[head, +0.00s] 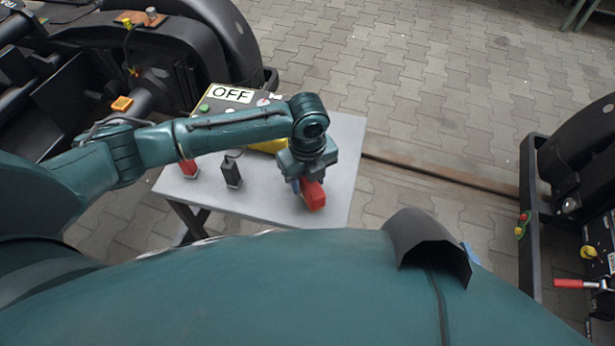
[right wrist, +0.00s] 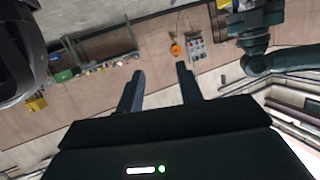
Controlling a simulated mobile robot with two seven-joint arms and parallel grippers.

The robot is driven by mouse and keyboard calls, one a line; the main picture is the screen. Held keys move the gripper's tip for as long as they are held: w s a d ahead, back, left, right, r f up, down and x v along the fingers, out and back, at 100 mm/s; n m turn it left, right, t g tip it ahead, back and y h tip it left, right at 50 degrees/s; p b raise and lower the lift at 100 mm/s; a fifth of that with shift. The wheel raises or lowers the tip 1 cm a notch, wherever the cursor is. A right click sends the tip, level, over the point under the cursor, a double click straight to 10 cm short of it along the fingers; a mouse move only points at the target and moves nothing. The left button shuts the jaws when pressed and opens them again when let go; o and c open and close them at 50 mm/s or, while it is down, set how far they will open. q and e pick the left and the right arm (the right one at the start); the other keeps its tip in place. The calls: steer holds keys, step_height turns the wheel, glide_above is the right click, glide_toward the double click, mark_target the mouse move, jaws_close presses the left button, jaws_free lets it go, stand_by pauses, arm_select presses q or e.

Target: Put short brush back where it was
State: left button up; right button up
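My left gripper (head: 308,183) points down over the right part of a small grey table (head: 262,205).
A dark upright block (head: 232,173) and a red-topped item (head: 188,168) stand on the table's left. A yellow box with an OFF sign (head: 231,94) stands at its back, partly behind my arm. Black bogies flank the scene, left (head: 205,40) and right (head: 585,170).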

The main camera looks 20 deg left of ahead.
arm_select(q)
steer(key=shift+o, duration=0.7)
step_height(320, 180, up, 11)
steer(key=p, duration=0.3)
steer(key=s+d+f+n+t+h, duration=0.2)
steer(key=s+d+n+h, duration=0.15)
steer(key=d+n, duration=0.2)
steer(key=s+d+f+n+t+h, duration=0.1)
steer(key=s+d+n+t+h, duration=0.15)
steer(key=d+n+h, duration=0.35)
steer(key=s+a+r+n+t+y, duration=0.2)
steer(key=s+a+n+t+y, duration=0.3)
steer(key=a+n, duration=0.8)
steer(key=s+n+t, duration=0.1)
steer(key=s+t, duration=0.1)
steer(key=t, duration=0.2)
steer(key=shift+r, duration=0.2)
arm_select(e)
steer(key=shift+w+a+f+g, duration=0.15)
steer(key=shift+w+a+g, duration=0.15)
steer(key=shift+a, duration=0.05)
